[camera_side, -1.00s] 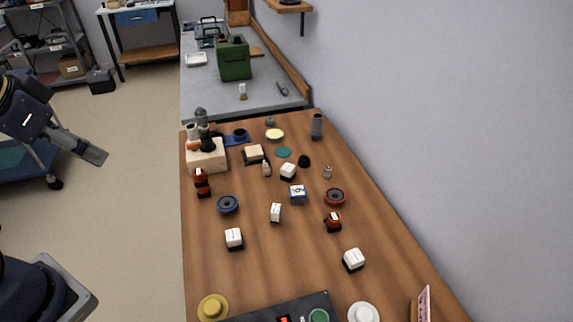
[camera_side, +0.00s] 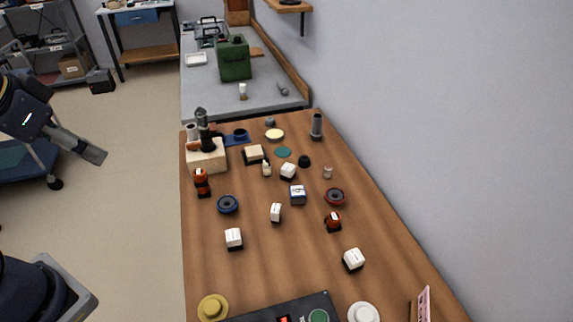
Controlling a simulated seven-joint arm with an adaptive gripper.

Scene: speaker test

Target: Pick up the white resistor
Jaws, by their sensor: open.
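Several small white-topped blocks with dark bases stand on the wooden table: one at front left (camera_side: 234,237), one near the middle (camera_side: 276,211), one at front right (camera_side: 353,258) and one farther back (camera_side: 288,171). I cannot tell which is the white resistor. My gripper (camera_side: 92,152) appears at the left, off the table's left side, well apart from the blocks. It is open, and I see nothing held in it. Its fingers are small and seen from the side.
A pale block (camera_side: 207,160) carries tall dark and white parts at the back left.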

